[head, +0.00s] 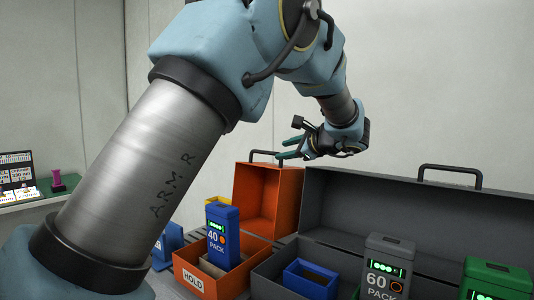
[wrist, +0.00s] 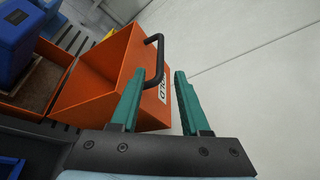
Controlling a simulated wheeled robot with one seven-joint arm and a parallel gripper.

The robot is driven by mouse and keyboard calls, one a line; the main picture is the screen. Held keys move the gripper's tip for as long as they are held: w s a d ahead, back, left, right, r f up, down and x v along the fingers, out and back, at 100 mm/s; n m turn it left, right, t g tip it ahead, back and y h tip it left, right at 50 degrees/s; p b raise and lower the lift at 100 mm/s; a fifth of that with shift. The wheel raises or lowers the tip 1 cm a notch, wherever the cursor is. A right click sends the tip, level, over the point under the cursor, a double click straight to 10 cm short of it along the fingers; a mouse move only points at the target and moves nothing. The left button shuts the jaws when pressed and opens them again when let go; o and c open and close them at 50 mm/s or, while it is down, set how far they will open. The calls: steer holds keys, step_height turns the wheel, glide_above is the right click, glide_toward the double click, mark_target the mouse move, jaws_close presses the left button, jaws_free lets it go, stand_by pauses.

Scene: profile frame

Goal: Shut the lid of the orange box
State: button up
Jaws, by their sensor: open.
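The orange box (head: 188,274) stands on the bench with its lid (head: 268,198) raised upright at the back. A black handle sits on the lid's top edge. A blue 40 PACK (head: 222,235) stands in the box. My gripper (head: 290,147) is open and empty, above the raised lid in the head view. In the wrist view the orange lid (wrist: 95,85) fills the middle left. Its black handle (wrist: 157,58) lies close to the left finger of my gripper (wrist: 158,85); I cannot tell whether they touch.
A dark grey box with a raised lid (head: 395,215) stands to the right. It holds a small blue bin (head: 310,279), a grey 60 PACK (head: 384,268) and a green pack (head: 495,280). A shelf with a screen (head: 17,172) is at far left. A pale wall stands behind.

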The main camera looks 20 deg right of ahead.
mark_target(272, 153)
steer(key=p+x, duration=0.2)
steer(key=x, duration=0.6)
steer(key=shift+w+a+f, duration=0.1)
steer(key=shift+w+f, duration=0.05)
steer(key=shift+w, duration=0.15)
steer(key=shift+c, duration=0.3)
jaws_close()
stand_by(0.7)
